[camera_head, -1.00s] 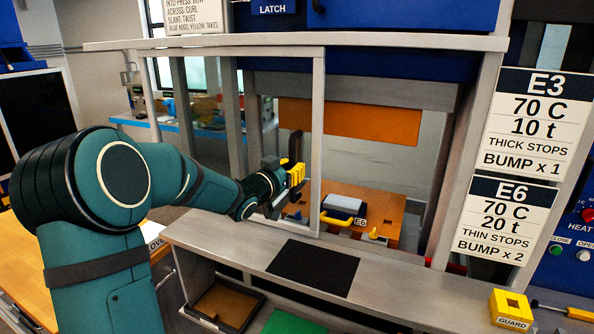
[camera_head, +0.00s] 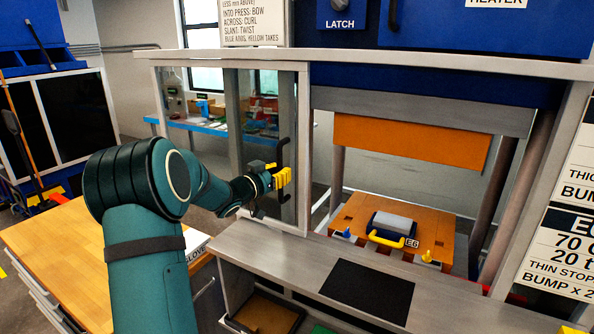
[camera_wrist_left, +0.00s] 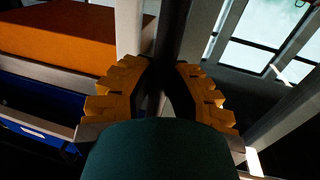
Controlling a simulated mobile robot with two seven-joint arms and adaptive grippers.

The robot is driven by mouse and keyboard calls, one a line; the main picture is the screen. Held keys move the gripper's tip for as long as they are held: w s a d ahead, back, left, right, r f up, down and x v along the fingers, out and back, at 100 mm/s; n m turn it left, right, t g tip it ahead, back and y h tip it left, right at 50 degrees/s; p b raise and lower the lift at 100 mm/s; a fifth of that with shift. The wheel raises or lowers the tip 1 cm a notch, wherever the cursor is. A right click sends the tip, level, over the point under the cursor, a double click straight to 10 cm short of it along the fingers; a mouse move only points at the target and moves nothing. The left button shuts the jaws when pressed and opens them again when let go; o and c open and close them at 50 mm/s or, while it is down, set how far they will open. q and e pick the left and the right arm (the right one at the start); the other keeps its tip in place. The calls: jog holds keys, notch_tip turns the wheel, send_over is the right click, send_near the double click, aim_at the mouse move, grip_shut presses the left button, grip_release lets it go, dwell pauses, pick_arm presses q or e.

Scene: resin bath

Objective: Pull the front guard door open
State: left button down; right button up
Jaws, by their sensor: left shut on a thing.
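The front guard door is a clear panel in a grey frame (camera_head: 304,150) at the left of the press front in the head view. Its black upright handle (camera_head: 284,150) is on the panel near the right edge. My left gripper (camera_head: 282,178), with yellow fingers, is shut on the handle. In the left wrist view, the dark handle bar (camera_wrist_left: 173,30) runs between the yellow fingers of the gripper (camera_wrist_left: 160,80). The gripper hides the middle of the handle. To the right of the door, the press front is open. My right gripper is out of view.
A grey ledge (camera_head: 290,250) with a black mat (camera_head: 367,291) runs in front. A wooden bench (camera_head: 60,235) stands left.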

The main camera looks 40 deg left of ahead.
pick_arm(q)
jog(key=shift+s+a+p, duration=0.2)
jog(key=shift+a, duration=0.55)
jog(key=shift+s+a+p, duration=0.15)
jog(key=shift+a+p, duration=0.05)
jog(key=shift+a, duration=0.55)
jog(key=shift+s+a+p, duration=0.2)
jog(key=shift+a, duration=0.55)
jog(key=c, duration=0.9)
grip_release()
jog(key=s, duration=1.2)
jog(key=shift+d, duration=0.25)
